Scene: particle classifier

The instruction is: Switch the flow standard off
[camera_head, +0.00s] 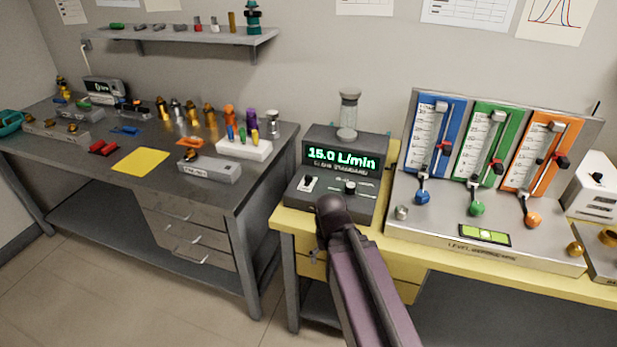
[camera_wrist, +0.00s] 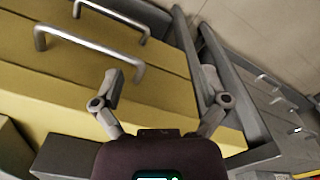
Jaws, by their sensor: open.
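The flow standard (camera_head: 322,158) is a dark box on the yellow bench. Its green display is lit and reads 15.0 L/min. A small light rocker switch (camera_head: 308,183) sits at the left of its front panel, with a round knob (camera_head: 350,187) to the right. A clear glass cylinder stands on its top. My arm reaches up in front of the box in the head view, and my gripper cannot be made out there. In the wrist view my gripper (camera_wrist: 162,82) is open with nothing between its fingers. It faces the yellow drawer fronts, and the switch is not seen there.
A panel (camera_head: 455,225) with blue, green and orange flow columns stands right of the flow standard. Yellow drawers with metal handles (camera_wrist: 90,45) are close below. A grey bench (camera_head: 100,190) with small parts stands left, across a narrow gap. A shelf (camera_head: 180,38) hangs above it.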

